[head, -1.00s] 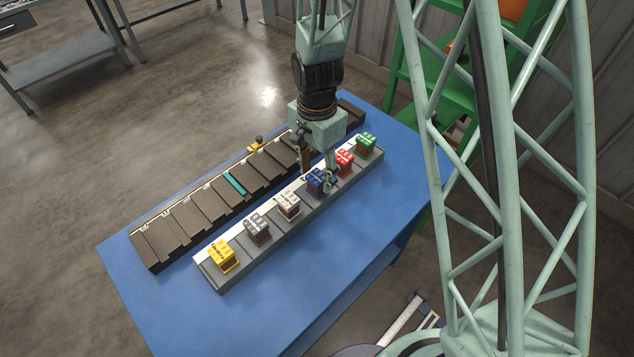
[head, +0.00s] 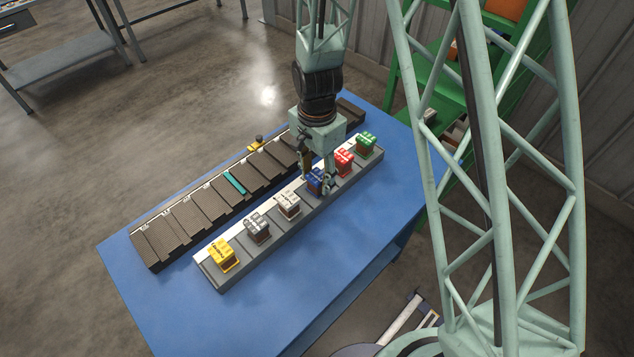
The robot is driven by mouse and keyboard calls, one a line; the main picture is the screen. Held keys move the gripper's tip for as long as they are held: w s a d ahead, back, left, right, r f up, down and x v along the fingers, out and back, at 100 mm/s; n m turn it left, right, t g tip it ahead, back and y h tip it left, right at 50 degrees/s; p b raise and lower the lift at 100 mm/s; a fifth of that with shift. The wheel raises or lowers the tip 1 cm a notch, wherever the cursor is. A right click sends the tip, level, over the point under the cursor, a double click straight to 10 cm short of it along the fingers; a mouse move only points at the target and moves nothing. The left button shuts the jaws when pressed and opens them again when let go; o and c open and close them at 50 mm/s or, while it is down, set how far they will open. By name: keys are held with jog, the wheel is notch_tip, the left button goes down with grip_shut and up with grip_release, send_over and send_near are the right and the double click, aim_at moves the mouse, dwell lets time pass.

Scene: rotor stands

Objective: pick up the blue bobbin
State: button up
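The blue bobbin (head: 314,181) sits on the grey rack (head: 208,274), between the white bobbin (head: 289,205) and the red bobbin (head: 344,160). My gripper (head: 316,182) points down at the blue bobbin, with one finger on its left side and one on its right. The fingers hide part of the bobbin. From this view I cannot tell whether they touch it or stand just apart from it.
Yellow (head: 222,254), dark grey (head: 257,229) and green (head: 366,144) bobbins stand on the same rack. A long dark ribbed rack (head: 190,219) with a teal piece (head: 235,183) lies behind it. The blue table (head: 300,290) is clear in front.

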aim_at(317, 175)
jog(key=c, duration=0.8)
jog(key=shift+r, duration=0.2)
jog(key=shift+r, duration=1.5)
jog(key=s+d+b, duration=0.1)
jog(key=s+d, duration=0.1)
jog(key=s, duration=0.2)
jog(key=s+d+r+b, duration=0.1)
jog(key=s+d, duration=0.2)
jog(key=s, duration=0.2)
jog(key=s+d+b, duration=0.1)
jog(key=s+d, duration=0.1)
jog(key=s, duration=0.3)
jog(key=shift+s+d+r+b, duration=0.1)
jog(key=shift+d+r+b, duration=0.05)
jog(key=shift+r+b, duration=0.2)
